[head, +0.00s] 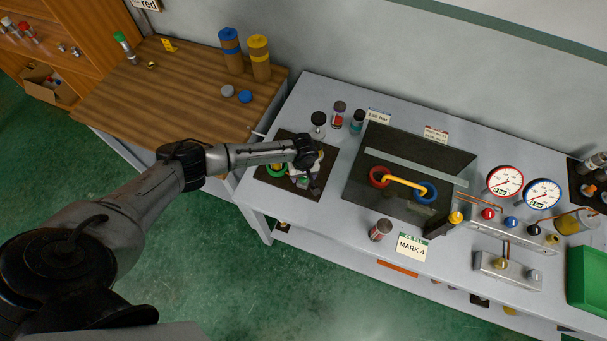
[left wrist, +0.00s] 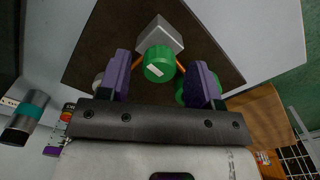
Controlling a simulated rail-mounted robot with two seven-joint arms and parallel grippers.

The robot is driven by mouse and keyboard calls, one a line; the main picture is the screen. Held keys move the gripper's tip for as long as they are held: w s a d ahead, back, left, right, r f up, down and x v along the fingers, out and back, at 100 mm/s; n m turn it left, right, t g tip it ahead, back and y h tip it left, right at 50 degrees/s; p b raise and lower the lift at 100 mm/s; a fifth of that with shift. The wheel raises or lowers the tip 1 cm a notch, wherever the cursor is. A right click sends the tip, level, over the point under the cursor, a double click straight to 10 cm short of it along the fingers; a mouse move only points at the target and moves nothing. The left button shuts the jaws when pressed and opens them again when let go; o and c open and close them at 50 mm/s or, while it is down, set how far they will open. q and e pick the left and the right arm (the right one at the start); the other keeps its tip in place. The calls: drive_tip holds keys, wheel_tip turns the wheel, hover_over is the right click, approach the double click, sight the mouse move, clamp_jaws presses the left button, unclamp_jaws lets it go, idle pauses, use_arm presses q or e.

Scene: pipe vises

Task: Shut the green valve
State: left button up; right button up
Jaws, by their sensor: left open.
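The green valve's round knob (left wrist: 158,64), with a pale mark on its face, sits against a grey metal block (left wrist: 166,36) in the left wrist view. My left gripper (left wrist: 161,72) is open, with one purple finger on each side of the knob. Whether the fingers touch it, I cannot tell. In the head view my left gripper (head: 305,178) is over the dark mat at the bench's left end and hides most of the valve. A green ring (head: 273,171) shows beside it there. My right gripper is not in view.
The dark mat (head: 263,177) lies on a grey bench. To its right a dark plate (head: 357,192) carries a red and a blue ring joined by a yellow bar. Small jars (head: 338,116) stand behind. Two gauges (head: 505,181) are farther right. A wooden table (head: 180,95) adjoins at left.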

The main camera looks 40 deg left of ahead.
use_arm(q)
drive_tip(key=shift+c, duration=0.3)
drive_tip(key=c, duration=0.9)
